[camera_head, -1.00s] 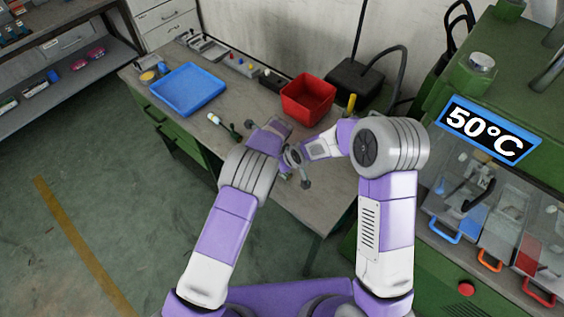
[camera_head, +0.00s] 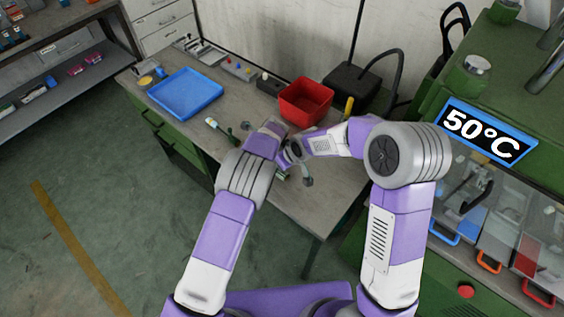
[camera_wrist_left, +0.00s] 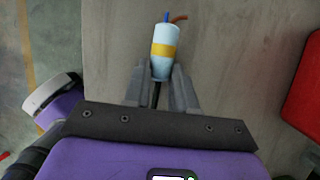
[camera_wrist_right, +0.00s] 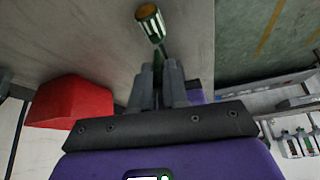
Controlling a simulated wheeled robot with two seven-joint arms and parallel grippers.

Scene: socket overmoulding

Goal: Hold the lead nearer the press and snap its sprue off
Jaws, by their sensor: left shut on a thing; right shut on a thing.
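In the left wrist view my left gripper (camera_wrist_left: 160,85) is shut at the lower end of a pale blue-white cylinder (camera_wrist_left: 165,52) with a yellow band. A blue tip and an orange-brown strand show at its far end. In the right wrist view my right gripper (camera_wrist_right: 160,85) is shut on the thin green stem of a green-and-white striped piece (camera_wrist_right: 151,24) with an amber end. Which part is lead and which is sprue I cannot tell. In the head view both hands are close together above the table, and my arms hide most of the held pieces.
The blue tray (camera_head: 159,101) and red bin (camera_head: 305,112) stand behind the hands. A slim green piece with a pale end (camera_head: 213,123) lies left of them. The green press (camera_head: 450,98), marked 50°C, is at right. The table's front right (camera_head: 325,195) is bare.

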